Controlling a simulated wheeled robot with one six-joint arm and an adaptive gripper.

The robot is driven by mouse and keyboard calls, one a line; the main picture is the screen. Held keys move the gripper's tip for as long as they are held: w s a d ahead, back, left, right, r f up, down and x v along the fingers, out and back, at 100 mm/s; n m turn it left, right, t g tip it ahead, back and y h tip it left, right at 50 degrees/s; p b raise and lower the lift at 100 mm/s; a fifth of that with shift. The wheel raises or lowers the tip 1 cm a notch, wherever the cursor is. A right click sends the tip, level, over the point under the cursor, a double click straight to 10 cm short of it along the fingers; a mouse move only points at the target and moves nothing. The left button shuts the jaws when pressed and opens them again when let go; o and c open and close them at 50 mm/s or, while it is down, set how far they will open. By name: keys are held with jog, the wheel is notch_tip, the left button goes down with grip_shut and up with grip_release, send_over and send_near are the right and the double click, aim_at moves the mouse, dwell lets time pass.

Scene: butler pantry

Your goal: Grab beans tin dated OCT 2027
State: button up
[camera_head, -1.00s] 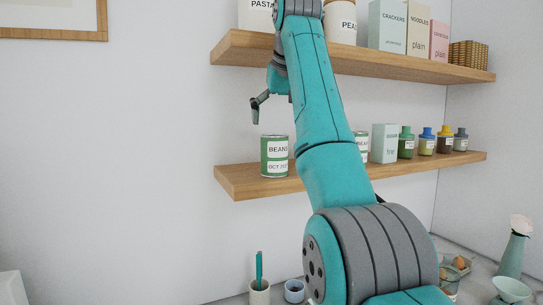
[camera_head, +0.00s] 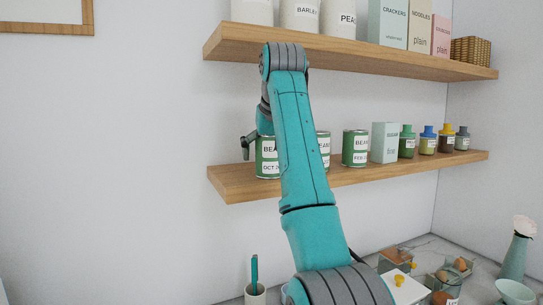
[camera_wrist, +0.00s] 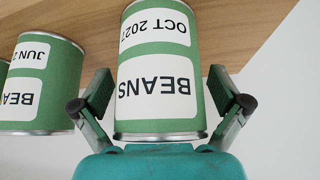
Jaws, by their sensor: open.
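The green beans tin labelled OCT 2027 (camera_wrist: 161,65) shows upside down in the wrist view, between the two spread fingers of my gripper (camera_wrist: 163,107). In the head view this tin (camera_head: 266,169) stands upright at the left end of the lower shelf, partly covered by my arm. My gripper (camera_head: 248,147) is open at its upper left; most of it is hidden there. I cannot tell whether a finger touches the tin. A second beans tin marked JUN (camera_wrist: 40,85) stands beside it. A third, marked FEB (camera_head: 355,148), is farther right.
The lower shelf (camera_head: 230,185) also holds a sugar box (camera_head: 384,143) and several small coloured bottles (camera_head: 427,141). The upper shelf (camera_head: 225,42) with canisters and boxes hangs above.

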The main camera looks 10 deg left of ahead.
jog(key=c, duration=1.5)
jog(key=shift+r, duration=0.1)
jog(key=shift+c, duration=0.2)
